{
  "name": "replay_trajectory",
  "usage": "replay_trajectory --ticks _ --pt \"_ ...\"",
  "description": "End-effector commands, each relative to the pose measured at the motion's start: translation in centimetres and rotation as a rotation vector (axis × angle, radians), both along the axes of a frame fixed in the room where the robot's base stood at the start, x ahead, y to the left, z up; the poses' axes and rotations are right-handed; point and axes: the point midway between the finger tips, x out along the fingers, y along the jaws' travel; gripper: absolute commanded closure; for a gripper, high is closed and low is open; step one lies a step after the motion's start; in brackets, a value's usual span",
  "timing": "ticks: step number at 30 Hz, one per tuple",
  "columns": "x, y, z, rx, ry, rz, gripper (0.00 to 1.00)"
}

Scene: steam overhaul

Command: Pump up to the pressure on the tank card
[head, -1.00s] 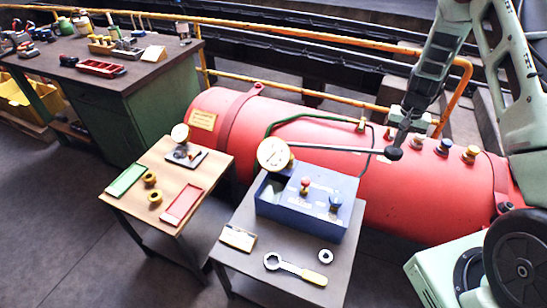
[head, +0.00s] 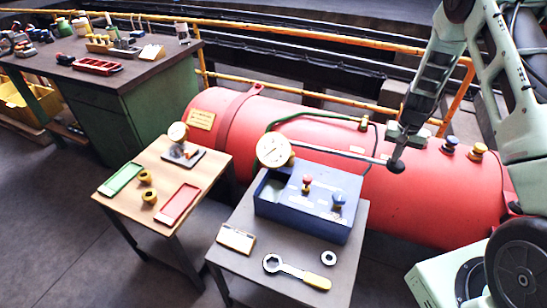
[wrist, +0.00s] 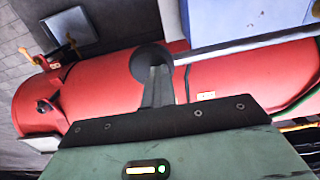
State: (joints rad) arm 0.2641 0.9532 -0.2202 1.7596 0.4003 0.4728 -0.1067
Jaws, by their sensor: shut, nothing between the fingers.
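A blue hand pump (head: 305,205) stands on the small dark table, with a red knob (head: 307,181) and a blue knob (head: 338,200) on top. Its white round gauge (head: 274,149) faces me; the reading is too small to tell. A grey pump lever (head: 340,155) runs right and ends in a black ball (head: 397,167). My gripper (head: 399,150) is shut and empty, its tip at the ball from above. In the wrist view the ball (wrist: 150,56) is beyond the fingers (wrist: 158,88). The red tank (head: 440,200) carries a yellow card (head: 202,120); its text is unreadable.
A ring spanner (head: 296,272), a nut (head: 328,257) and a pale card (head: 236,238) lie before the pump. A wooden table (head: 150,217) with trays and brass fittings stands left. A yellow rail (head: 300,84) runs behind the tank.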

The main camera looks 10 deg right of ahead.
Motion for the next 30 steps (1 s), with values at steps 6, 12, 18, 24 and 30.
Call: replay_trajectory --ticks 6,12,18,24,30 --pt "0.0 0.2 -2.8 0.003 0.000 0.001 1.00" --pt "0.0 0.2 -4.9 0.004 0.001 0.001 1.00" --pt "0.1 0.3 -7.0 0.004 0.000 0.002 1.00" --pt "0.1 0.2 -5.6 0.002 -0.002 0.002 1.00" --pt "0.1 0.2 -1.5 0.002 -0.001 0.002 1.00"
